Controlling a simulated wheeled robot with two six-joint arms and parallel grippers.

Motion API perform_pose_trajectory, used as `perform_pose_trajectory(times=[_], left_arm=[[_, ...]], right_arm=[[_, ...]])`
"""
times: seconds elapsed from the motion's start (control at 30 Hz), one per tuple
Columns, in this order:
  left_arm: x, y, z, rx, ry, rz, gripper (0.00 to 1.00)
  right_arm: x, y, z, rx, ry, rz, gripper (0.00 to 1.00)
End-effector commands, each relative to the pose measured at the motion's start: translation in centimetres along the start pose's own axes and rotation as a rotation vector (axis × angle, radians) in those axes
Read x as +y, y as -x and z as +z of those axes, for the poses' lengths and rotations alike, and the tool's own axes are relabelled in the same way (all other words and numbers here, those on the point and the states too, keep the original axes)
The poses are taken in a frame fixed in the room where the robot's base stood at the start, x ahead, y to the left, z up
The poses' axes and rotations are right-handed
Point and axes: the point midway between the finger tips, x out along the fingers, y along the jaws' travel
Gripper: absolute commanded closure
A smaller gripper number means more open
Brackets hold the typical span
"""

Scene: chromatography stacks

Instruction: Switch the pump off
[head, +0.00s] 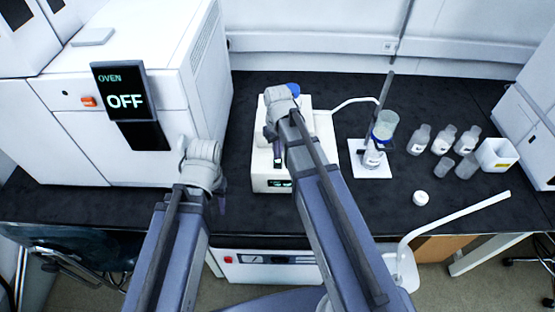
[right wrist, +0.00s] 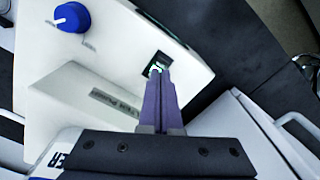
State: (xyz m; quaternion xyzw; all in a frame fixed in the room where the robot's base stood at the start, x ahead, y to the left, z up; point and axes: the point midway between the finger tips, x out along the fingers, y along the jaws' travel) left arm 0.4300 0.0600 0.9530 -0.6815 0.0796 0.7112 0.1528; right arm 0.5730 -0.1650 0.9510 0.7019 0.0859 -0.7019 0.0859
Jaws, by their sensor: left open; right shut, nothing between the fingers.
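The pump is a white box (head: 262,181) on the dark bench, in the middle of the head view. Its white body (right wrist: 60,85) fills much of the right wrist view, with a blue knob (right wrist: 72,17) and a dark switch (right wrist: 155,66) that glows green. My right gripper (right wrist: 160,78) is shut and empty, its purple fingertips at the switch and partly covering it; I cannot tell if they touch. In the head view my right gripper (head: 272,140) is over the pump. My left gripper (head: 221,198) is open, left of the pump, near the bench's front.
A white oven (head: 160,110) with a display reading OFF (head: 124,101) stands at left. Right of the pump are a stand (head: 372,170) with a flask, several small bottles (head: 443,140), a white box (head: 497,154) and a white cap (head: 421,198). A white tube (head: 345,102) runs behind.

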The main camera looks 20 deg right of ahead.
Motion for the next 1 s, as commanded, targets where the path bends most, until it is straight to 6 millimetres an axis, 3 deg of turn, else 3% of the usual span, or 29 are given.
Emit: perform_pose_trajectory(times=[1.0], left_arm=[[0.05,-0.56,-0.03,0.000,0.000,0.000,0.50]], right_arm=[[0.00,-0.56,0.00,0.000,0.000,0.000,1.00]])
